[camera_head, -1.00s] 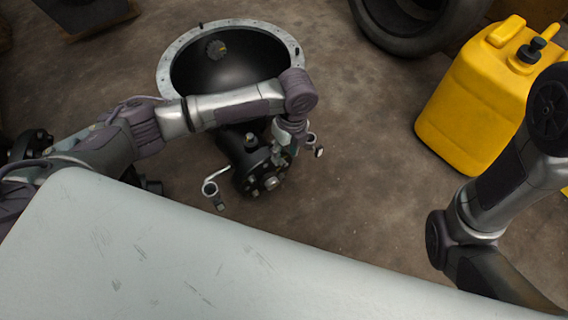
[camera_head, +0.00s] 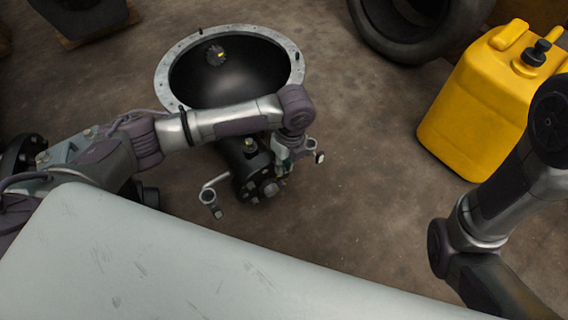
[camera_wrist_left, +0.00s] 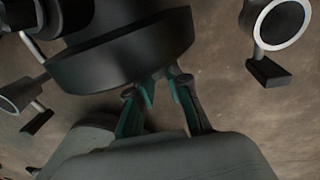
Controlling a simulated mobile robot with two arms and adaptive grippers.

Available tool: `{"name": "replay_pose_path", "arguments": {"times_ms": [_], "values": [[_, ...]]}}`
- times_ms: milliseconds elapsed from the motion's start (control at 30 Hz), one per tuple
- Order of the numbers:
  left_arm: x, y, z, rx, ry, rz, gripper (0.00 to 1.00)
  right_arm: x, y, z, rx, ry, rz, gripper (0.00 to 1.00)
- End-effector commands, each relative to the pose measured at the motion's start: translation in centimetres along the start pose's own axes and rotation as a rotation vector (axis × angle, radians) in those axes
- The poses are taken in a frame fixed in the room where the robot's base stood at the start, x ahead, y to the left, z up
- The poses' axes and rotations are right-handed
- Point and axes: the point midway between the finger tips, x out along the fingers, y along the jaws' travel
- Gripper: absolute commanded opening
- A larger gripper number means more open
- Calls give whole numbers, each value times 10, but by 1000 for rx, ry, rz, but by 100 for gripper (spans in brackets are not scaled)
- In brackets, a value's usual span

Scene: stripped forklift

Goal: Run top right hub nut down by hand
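The dark hub (camera_head: 262,184), with a round face carrying studs or nuts, sits below the large black bowl-shaped housing. My left gripper (camera_head: 284,170) is at the upper right of the hub face, under its bent wrist. In the left wrist view my gripper's two teal-lined fingers (camera_wrist_left: 164,78) lean toward each other, with their tips at the lower edge of a dark round flange (camera_wrist_left: 125,55). The flange hides what is between the tips, so I cannot tell whether a nut is held. The top right nut cannot be made out. My right gripper is out of view.
The black housing (camera_head: 236,85) with a pale bolted rim lies behind the hub. Bent rods with ring ends (camera_head: 208,196) stick out on both sides of the hub. A yellow canister (camera_head: 472,110) and a tyre (camera_head: 400,35) stand to the right. Floor between is clear.

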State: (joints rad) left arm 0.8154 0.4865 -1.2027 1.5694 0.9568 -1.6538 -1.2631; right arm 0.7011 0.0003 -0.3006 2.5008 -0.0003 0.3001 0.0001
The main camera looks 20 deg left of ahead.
Motion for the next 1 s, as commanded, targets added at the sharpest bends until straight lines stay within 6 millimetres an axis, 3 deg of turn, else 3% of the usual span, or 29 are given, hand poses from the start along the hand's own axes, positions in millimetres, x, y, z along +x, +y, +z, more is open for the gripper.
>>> {"name": "replay_pose_path", "arguments": {"times_ms": [33, 100, 367, 600, 900, 1000], "values": [[0, 0, 0, 0, 0, 2, 24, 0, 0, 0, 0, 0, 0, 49], [0, 0, 0, 0, 0, 1, 34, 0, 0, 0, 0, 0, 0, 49], [-1, 1, 0, 0, 0, -2, 34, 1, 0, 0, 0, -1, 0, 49], [-4, 4, 0, -2, 0, -190, 34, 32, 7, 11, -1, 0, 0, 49], [0, 0, 0, 0, 0, -251, 34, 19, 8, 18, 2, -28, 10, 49], [0, 0, 0, 0, 0, -251, 17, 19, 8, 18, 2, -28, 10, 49]]}}
